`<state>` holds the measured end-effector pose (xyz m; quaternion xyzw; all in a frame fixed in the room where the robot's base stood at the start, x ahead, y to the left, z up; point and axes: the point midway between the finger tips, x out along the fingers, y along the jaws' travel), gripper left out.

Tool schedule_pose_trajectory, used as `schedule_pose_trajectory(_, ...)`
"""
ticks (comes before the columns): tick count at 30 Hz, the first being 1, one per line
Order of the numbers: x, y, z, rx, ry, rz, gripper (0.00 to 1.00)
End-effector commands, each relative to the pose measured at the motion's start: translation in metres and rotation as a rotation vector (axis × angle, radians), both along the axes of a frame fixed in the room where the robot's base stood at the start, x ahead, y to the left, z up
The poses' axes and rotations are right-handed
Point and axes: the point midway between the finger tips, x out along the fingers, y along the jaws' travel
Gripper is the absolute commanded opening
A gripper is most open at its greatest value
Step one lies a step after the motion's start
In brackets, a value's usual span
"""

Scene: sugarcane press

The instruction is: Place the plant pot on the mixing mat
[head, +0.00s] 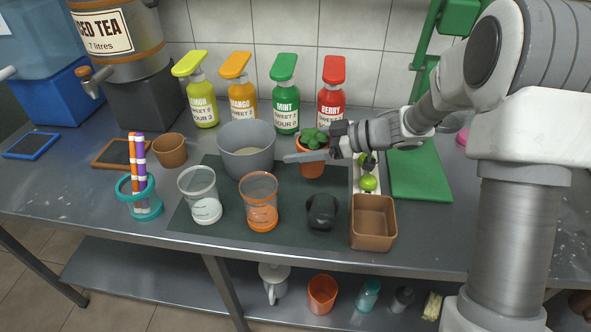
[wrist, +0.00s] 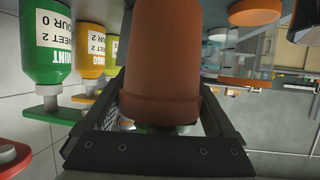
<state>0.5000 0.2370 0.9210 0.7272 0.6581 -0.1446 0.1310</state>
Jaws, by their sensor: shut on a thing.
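The terracotta plant pot (head: 312,170) with a green succulent (head: 313,139) stands upright over the back right part of the dark green mixing mat (head: 290,193). My gripper (head: 308,155) reaches in from the right and is shut around the pot just below its rim. In the wrist view, which is upside down, the pot (wrist: 160,60) fills the space between the fingers of my gripper (wrist: 165,112). The pot's base is cut off there, so I cannot tell whether it touches the mat.
A grey bowl (head: 246,148) stands close left of the pot. Two measuring cups, one clear (head: 199,190) and one orange (head: 260,200), and a black object (head: 322,211) are on the mat's front. Syrup bottles (head: 286,100) line the wall. A brown bin (head: 373,225) stands at right.

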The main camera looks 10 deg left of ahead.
Motion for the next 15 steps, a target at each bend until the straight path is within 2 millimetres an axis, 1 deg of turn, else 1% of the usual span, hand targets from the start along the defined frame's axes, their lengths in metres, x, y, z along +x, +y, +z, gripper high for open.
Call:
schedule_pose_trajectory(1,-0.005,0.004,-0.005,0.000,-0.001,0.001,0.13)
schedule_pose_trajectory(3,-0.008,0.007,-0.007,0.001,-0.001,0.000,0.13)
schedule_pose_trajectory(7,-0.010,0.009,-0.013,0.001,0.000,-0.001,0.13)
schedule_pose_trajectory(12,-0.010,0.009,-0.039,0.000,0.001,0.001,0.13)
schedule_pose_trajectory(15,-0.010,0.009,-0.049,0.001,-0.001,0.000,0.13)
